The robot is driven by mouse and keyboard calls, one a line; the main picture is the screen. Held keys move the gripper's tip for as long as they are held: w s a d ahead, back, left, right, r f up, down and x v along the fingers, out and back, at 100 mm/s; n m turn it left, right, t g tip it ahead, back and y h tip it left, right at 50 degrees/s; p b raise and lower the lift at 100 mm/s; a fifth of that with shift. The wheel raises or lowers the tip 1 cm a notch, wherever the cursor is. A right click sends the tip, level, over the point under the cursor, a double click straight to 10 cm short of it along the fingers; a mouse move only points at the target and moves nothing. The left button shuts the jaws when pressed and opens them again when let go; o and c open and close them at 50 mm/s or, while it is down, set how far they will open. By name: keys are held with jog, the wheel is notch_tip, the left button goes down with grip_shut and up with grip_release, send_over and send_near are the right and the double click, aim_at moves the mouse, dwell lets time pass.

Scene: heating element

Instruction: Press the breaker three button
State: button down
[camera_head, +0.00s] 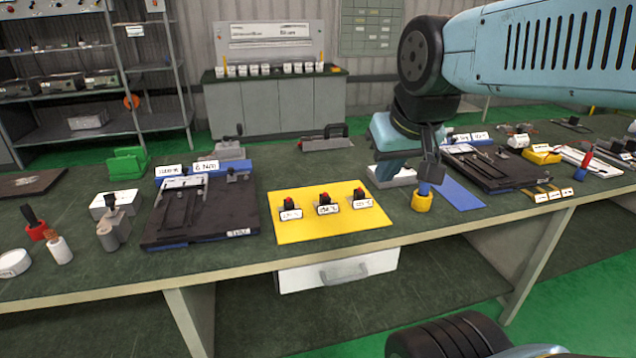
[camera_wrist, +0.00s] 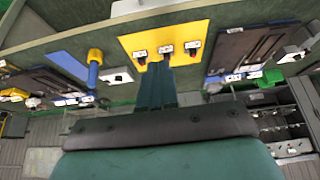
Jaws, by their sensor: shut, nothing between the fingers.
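A yellow panel (camera_head: 306,231) lies on the workbench and carries three small breakers with red and black tops and white labels: left (camera_head: 289,209), middle (camera_head: 327,203) and right (camera_head: 361,198). The label text is too small to read, so I cannot tell which is breaker three. My gripper (camera_head: 381,184) is shut and empty, to the right of the panel and apart from the breakers. In the wrist view, my teal fingers (camera_wrist: 157,66) point toward the yellow panel (camera_wrist: 198,28), and their tips overlap its edge near the breakers.
A dark fixture board (camera_head: 160,236) lies left of the panel, and another (camera_head: 500,170) lies to the right. The bench front edge is clear.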

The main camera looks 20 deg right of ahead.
jog(key=w+f+g, duration=0.1)
jog(key=w, duration=1.5)
jog(key=g, duration=0.1)
send_over(325, 193)
jog(key=s, duration=0.3)
notch_tip(325, 193, down, 9)
jog(key=shift+d+f, duration=0.1)
jog(key=shift+f, duration=0.1)
jog(key=x, duration=0.4)
jog(key=s+x, duration=0.1)
jog(key=x, duration=0.7)
jog(key=shift+f, duration=1.1)
